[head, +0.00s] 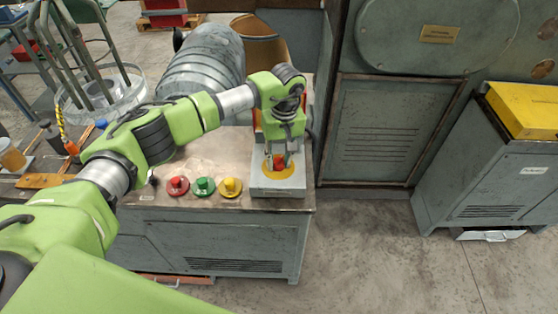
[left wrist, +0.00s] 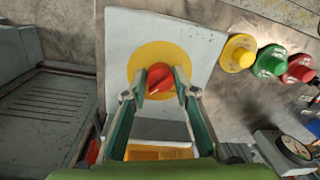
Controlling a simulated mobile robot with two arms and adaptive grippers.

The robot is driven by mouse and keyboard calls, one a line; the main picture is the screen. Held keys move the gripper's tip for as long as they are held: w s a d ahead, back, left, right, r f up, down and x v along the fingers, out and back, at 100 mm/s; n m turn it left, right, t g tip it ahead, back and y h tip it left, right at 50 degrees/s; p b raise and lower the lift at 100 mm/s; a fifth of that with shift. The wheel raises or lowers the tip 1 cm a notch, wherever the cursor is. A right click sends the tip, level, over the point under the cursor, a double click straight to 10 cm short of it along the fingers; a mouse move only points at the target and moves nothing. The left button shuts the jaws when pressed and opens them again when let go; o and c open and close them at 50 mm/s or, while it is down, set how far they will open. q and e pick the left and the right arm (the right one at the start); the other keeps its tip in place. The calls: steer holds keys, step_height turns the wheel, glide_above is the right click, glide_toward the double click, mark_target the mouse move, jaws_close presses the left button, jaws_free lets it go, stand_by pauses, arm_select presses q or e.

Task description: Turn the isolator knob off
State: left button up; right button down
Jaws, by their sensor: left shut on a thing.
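The isolator knob (head: 279,161) is red and sits on a round yellow plate (head: 278,171) on a grey box (head: 292,183) at the bench's right end. In the left wrist view the red knob (left wrist: 160,79) stands in front of the yellow disc (left wrist: 139,62), turned at a slant. My left gripper (head: 279,155) reaches down to it from above. In the left wrist view its two fingers (left wrist: 162,90) are on either side of the knob and closed on it. The gripper partly covers the knob in the head view. My right gripper is in neither view.
Red (head: 178,186), green (head: 203,187) and yellow (head: 230,187) push buttons stand in a row left of the isolator box. A dial gauge (left wrist: 296,148) shows in the left wrist view.

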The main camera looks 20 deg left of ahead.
arm_select(q)
steer(key=n+b, duration=0.3)
steer(key=n, duration=0.1)
steer(key=shift+w+f, duration=0.15)
steer(key=n+b, duration=0.2)
steer(key=n, duration=0.2)
steer(key=shift+n+b, duration=0.35)
steer(key=shift+n, duration=0.05)
steer(key=n+b, duration=0.1)
steer(key=n, duration=0.3)
steer(key=shift+w+h, duration=0.1)
steer(key=shift+h, duration=0.3)
steer(key=shift+a+r+n+b, duration=0.15)
steer(key=shift+n+b, duration=0.1)
steer(key=shift+n, duration=0.8)
steer(key=shift+d+r+n+b, duration=0.1)
steer(key=shift+n+b, duration=0.15)
steer(key=shift+n, duration=0.8)
steer(key=o, duration=1.1)
